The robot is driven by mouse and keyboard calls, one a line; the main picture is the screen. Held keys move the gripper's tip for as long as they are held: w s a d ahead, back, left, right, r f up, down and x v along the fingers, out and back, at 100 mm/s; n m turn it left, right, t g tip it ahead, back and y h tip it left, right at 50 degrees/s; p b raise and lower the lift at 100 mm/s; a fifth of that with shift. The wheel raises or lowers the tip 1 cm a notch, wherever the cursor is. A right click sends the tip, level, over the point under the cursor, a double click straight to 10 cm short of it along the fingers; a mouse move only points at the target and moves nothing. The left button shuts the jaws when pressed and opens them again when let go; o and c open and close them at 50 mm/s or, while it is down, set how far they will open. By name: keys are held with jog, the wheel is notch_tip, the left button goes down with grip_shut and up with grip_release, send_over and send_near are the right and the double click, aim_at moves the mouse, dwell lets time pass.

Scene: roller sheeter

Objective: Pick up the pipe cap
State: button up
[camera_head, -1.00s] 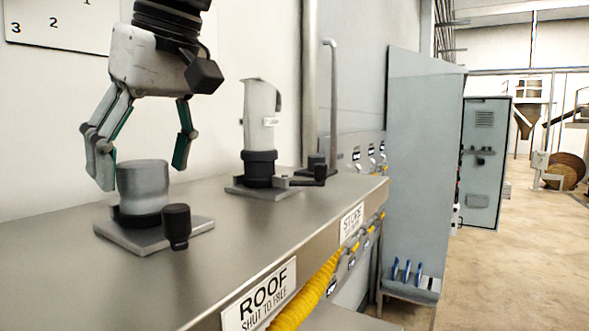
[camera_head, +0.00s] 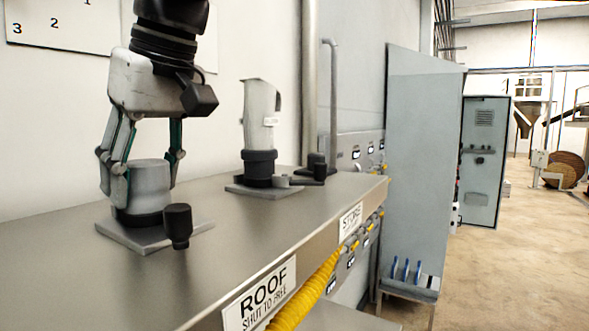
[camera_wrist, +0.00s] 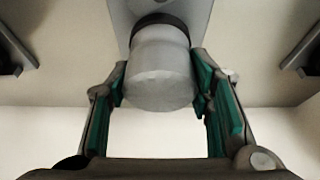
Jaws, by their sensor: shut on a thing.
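The pipe cap (camera_head: 152,175) is a short grey cylinder with a flat top. It sits upright over a black ring on a square grey base plate (camera_head: 124,236) on the steel bench. My gripper (camera_head: 146,180) points down over it, with fingers on its left and right sides, shut on it. In the wrist view the cap (camera_wrist: 158,72) lies between the green finger pads. The cap still appears seated on its black ring.
A black knob (camera_head: 178,224) stands at the plate's front corner. A taller grey curved pipe piece (camera_head: 261,115) on a black collar stands farther back on the steel bench (camera_head: 250,220). A yellow hose (camera_head: 310,292) runs below the bench edge. The wall is close behind.

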aim_at(140, 161)
jog(key=shift+r, duration=0.1)
jog(key=shift+r, duration=1.7)
jog(key=s+d+b, duration=0.1)
jog(key=s+d, duration=0.3)
jog(key=s, duration=0.3)
jog(key=s+d+r+b, duration=0.1)
jog(key=s+d+b, duration=0.1)
jog(key=s+d, duration=0.2)
jog(key=s, duration=0.2)
jog(key=shift+s+r, duration=0.15)
jog(key=shift+s, duration=0.2)
jog(key=shift+d+r, duration=0.1)
jog(key=shift+r, duration=0.05)
jog(key=shift+r+p, duration=0.65)
jog(key=shift+p, duration=0.15)
jog(key=shift+f, duration=0.1)
